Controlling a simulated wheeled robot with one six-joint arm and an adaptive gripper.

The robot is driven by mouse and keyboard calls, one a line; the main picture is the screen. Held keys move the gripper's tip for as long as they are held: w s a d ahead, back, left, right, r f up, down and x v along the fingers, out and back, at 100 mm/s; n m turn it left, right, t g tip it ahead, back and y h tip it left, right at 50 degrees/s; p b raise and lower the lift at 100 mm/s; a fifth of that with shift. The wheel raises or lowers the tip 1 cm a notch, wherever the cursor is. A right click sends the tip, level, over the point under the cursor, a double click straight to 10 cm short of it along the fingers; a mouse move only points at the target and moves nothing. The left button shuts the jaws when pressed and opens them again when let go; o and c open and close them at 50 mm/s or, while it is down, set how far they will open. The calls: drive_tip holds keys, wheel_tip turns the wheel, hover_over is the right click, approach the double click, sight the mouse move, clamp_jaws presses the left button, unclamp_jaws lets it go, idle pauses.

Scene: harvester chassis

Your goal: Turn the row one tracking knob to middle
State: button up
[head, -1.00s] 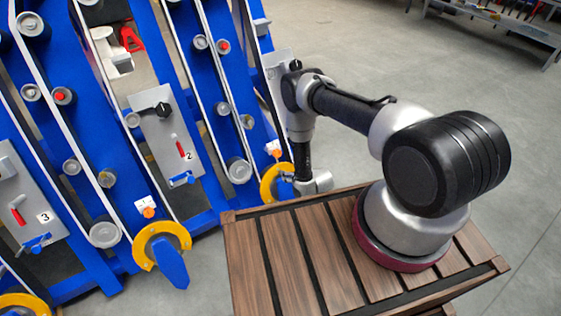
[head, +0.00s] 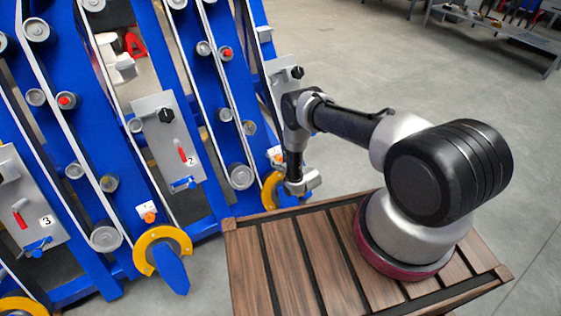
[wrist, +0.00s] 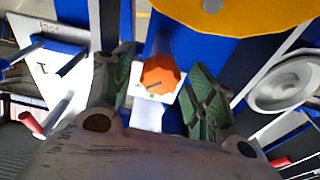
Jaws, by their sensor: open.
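An orange faceted knob (wrist: 160,75) with a short dark pointer line sits on a white plate in the wrist view. My gripper (wrist: 160,62) is open, one green finger on each side of the knob. I cannot tell whether the fingers touch it. In the head view this knob (head: 277,160) shows only as a small orange patch beside my arm, above a yellow ring, in the row nearest my arm. My gripper's fingertips are hidden there. The knob's markings are too small to read.
A grey panel (head: 281,75) with a black knob (head: 297,72) stands behind my arm. The yellow ring (wrist: 235,15) lies close to the orange knob. Rows two and three, on blue frames, have their own panels (head: 160,120) and orange knobs (head: 149,216).

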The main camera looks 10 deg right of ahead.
drive_tip(key=c, duration=1)
drive_tip(key=shift+c, duration=0.2)
drive_tip(key=shift+n, duration=0.4)
drive_tip(key=n, duration=0.4)
drive_tip(key=shift+n+y, duration=0.3)
drive_tip(key=shift+n+g, duration=0.6)
drive_tip(key=shift+n, duration=1.6)
